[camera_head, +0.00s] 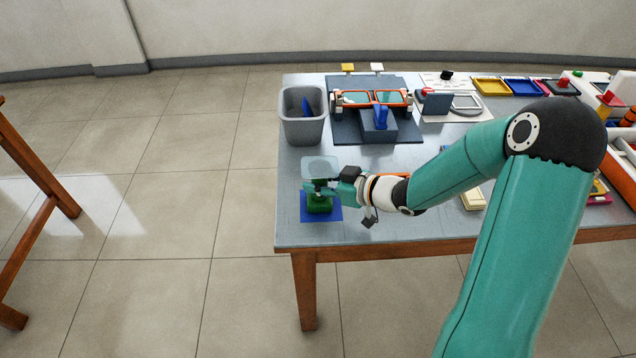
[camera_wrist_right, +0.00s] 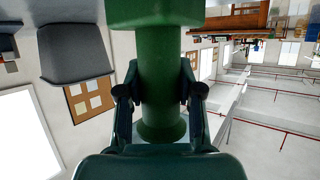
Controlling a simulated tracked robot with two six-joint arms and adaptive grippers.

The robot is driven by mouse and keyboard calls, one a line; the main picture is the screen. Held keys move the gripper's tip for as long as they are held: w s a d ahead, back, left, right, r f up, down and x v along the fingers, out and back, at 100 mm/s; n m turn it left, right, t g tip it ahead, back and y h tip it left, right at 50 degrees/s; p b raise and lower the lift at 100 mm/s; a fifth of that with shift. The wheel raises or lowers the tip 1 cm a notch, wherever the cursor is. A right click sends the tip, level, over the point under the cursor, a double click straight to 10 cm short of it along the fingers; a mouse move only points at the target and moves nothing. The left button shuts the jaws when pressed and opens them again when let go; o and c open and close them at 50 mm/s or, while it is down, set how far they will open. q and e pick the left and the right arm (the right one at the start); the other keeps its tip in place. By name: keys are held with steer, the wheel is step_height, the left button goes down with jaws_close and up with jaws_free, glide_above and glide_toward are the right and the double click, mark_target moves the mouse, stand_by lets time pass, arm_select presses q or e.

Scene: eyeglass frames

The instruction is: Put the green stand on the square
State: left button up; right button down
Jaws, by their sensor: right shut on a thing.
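The green stand (camera_head: 319,205) is upright on or just above the blue square (camera_head: 334,214) at the table's left front; I cannot tell whether its base touches. A pale, see-through plate (camera_head: 321,167) shows at its top. My right gripper (camera_head: 327,189) reaches in from the right and is shut on the stand's post. In the right wrist view the green post (camera_wrist_right: 162,85) runs between the two fingers (camera_wrist_right: 160,98), with a wider green block at the top edge. My left gripper is in neither view.
A grey bin (camera_head: 303,128) with a blue piece inside stands behind the stand. An orange eyeglass frame (camera_head: 353,98) sits in a dark fixture at the back. Coloured trays (camera_head: 491,86) line the back right. The table's left and front edges are close to the square.

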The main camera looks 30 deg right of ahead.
steer(key=shift+f, duration=0.15)
steer(key=c, duration=0.7)
jaws_free()
steer(key=shift+c, duration=0.2)
steer(key=shift+r, duration=0.3)
steer(key=p+v, duration=0.1)
steer(key=v, duration=1.1)
steer(key=shift+f+p, duration=0.15)
steer(key=shift+p, duration=0.15)
